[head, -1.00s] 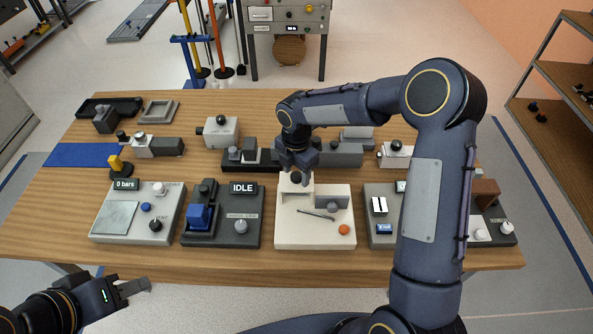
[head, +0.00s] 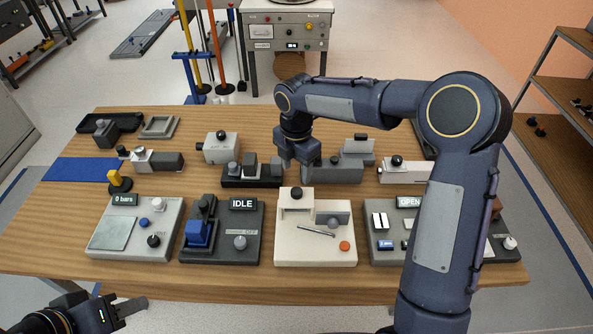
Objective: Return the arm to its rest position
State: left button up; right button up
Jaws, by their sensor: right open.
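My right arm reaches in from the right, and its gripper (head: 297,168) points down above the white station with the black knob. The gripper is open and nothing shows between its fingers. It hangs a little above and behind the black knob (head: 296,193), with a gap between them. My left gripper (head: 137,306) is at the lower left, in front of the table's front edge. It holds nothing that I can see, and its fingers are seen too much edge-on to tell open from shut.
The wooden table (head: 60,220) carries several stations: a grey one reading 0 bars (head: 110,233), a dark one reading IDLE (head: 245,247), the white one (head: 300,252) and one reading OPEN (head: 400,254). Grey blocks (head: 345,170) stand behind the right gripper. A blue mat (head: 80,170) lies at left.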

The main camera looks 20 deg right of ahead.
dwell(0.3)
jog(key=s+d+r+m+t, duration=0.1)
jog(key=s+d+r+m, duration=0.15)
jog(key=s+m, duration=0.2)
jog(key=s+d+r+m+y, duration=0.1)
jog(key=s+d+r+m, duration=0.15)
jog(key=s+m, duration=0.2)
jog(key=s+d+r+m+t, duration=0.1)
jog(key=s+d+r+m, duration=0.1)
jog(key=s+r+m, duration=0.3)
jog(key=s+a+f+m+t+y, duration=0.1)
jog(key=s+f+m+t+y, duration=0.1)
jog(key=s+m, duration=0.9)
jog(key=s+f+t, duration=0.1)
jog(key=s, duration=0.2)
jog(key=shift+s+a+f+m+t+y, duration=0.2)
jog(key=shift+m+t+y, duration=0.1)
jog(key=shift+m+y, duration=0.1)
jog(key=shift+r, duration=0.1)
